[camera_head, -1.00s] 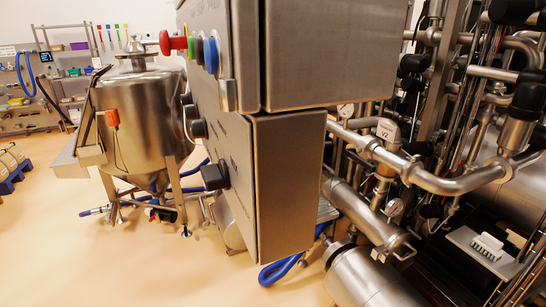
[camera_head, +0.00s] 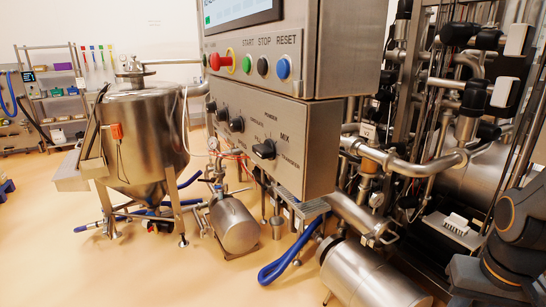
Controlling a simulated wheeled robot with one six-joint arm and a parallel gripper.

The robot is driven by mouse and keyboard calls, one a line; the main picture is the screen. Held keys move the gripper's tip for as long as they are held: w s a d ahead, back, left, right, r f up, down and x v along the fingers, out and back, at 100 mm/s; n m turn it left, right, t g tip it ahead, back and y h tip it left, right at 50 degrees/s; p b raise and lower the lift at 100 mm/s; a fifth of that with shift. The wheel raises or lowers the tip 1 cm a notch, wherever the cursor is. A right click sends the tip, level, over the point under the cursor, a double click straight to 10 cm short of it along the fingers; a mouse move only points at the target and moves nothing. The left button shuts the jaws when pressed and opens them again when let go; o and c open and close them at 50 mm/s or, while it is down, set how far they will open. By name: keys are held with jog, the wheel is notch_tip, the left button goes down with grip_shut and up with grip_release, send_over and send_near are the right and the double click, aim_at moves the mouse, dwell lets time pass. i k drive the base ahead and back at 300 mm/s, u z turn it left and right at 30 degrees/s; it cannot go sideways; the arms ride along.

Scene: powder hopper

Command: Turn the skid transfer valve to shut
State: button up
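I cannot pick out the skid transfer valve for certain. A pale-topped valve body (camera_head: 367,134) sits on the steel pipework just right of the control panel; its label is too small to read now, and its handle position cannot be told. The control panel (camera_head: 300,185) carries a black selector knob (camera_head: 264,149) with the words MIX and TRANSFER near it. Dark links of my arm with an orange ring show at the lower right. My gripper is out of the picture.
A steel hopper (camera_head: 145,140) on legs stands left. A pump motor (camera_head: 234,224), a blue hose (camera_head: 290,252) and a large steel cylinder (camera_head: 365,275) lie low around the panel. Dense pipework (camera_head: 420,165) fills the right. The floor (camera_head: 120,275) at lower left is clear.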

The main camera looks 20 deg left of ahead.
aim_at(344, 154)
jog(key=u, duration=0.55)
jog(key=i, duration=1)
